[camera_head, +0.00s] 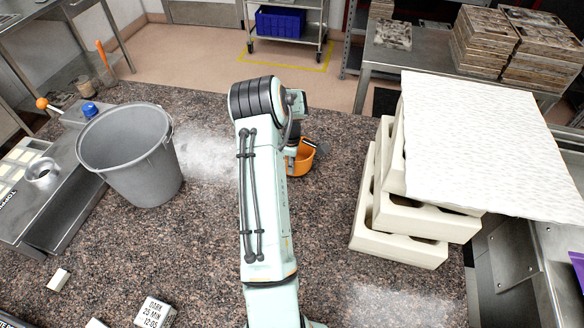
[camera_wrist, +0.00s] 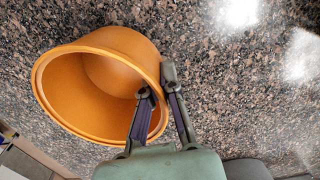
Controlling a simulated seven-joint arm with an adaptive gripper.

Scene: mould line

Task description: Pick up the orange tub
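The orange tub (camera_head: 303,160) is on or just above the speckled counter, behind my forearm in the head view and partly hidden by it. In the wrist view the tub (camera_wrist: 112,55) is large, its round opening facing the lower left. My gripper (camera_wrist: 158,86) straddles the tub's wall at the right of its rim. One finger is inside the tub and the other is outside, with the fingertips close together on the wall. The tub looks empty. In the head view my gripper is mostly hidden behind the wrist. Whether the tub touches the counter is unclear.
A grey bucket (camera_head: 135,160) stands to the left. A white block with print (camera_head: 155,312) lies near the front. The speckled counter (camera_head: 330,215) is clear between my arm and the trays.

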